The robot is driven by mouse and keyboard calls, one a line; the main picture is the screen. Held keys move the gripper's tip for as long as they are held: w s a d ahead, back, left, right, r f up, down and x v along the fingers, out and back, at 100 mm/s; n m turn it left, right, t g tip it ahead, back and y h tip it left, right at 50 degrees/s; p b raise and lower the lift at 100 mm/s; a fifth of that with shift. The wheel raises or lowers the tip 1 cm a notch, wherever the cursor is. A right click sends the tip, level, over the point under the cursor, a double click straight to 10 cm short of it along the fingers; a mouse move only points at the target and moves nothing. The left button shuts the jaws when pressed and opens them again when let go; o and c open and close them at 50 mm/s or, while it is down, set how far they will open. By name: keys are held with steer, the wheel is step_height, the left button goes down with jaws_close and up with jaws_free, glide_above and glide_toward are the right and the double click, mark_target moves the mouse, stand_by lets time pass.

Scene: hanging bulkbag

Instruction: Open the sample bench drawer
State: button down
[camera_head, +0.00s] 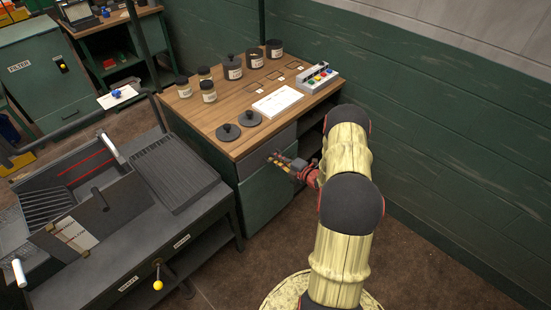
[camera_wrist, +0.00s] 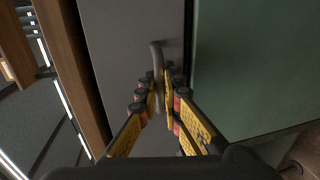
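The sample bench (camera_head: 222,120) has a wooden top, with a grey drawer front (camera_head: 252,159) just below it. The drawer front looks closed in its frame. In the wrist view the grey drawer front (camera_wrist: 125,60) fills the middle, and a dark bar handle (camera_wrist: 157,55) stands out from it. My gripper (camera_head: 277,158) is at the drawer front, with yellow and black fingers. In the wrist view my gripper (camera_wrist: 159,88) has one finger on each side of the handle, close against it, and appears shut on it. The fingertips hide part of the handle.
A green cupboard door (camera_head: 265,195) lies below the drawer. Jars (camera_head: 233,68), dark lids (camera_head: 228,132), a white sheet (camera_head: 277,102) and a button box (camera_head: 317,77) stand on the bench. A dark workstation (camera_head: 120,215) is at left. Floor in front is clear.

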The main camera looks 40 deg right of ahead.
steer(key=shift+s, duration=0.15)
stand_by(0.7)
steer(key=f+p+v, duration=0.2)
steer(key=p+v, duration=0.1)
steer(key=v, duration=1.1)
steer(key=s+f+p+v, duration=0.1)
steer(key=f+p+v, duration=0.2)
steer(key=v, duration=1.1)
steer(key=shift+s, duration=0.35)
steer(key=shift+f, duration=0.1)
steer(key=c, duration=2.2)
jaws_free()
steer(key=shift+d, duration=0.1)
steer(key=shift+c, duration=0.2)
steer(key=shift+s, duration=0.1)
steer(key=a+v, duration=0.1)
steer(key=v, duration=1)
steer(key=shift+s+d, duration=0.35)
steer(key=shift+d, duration=0.2)
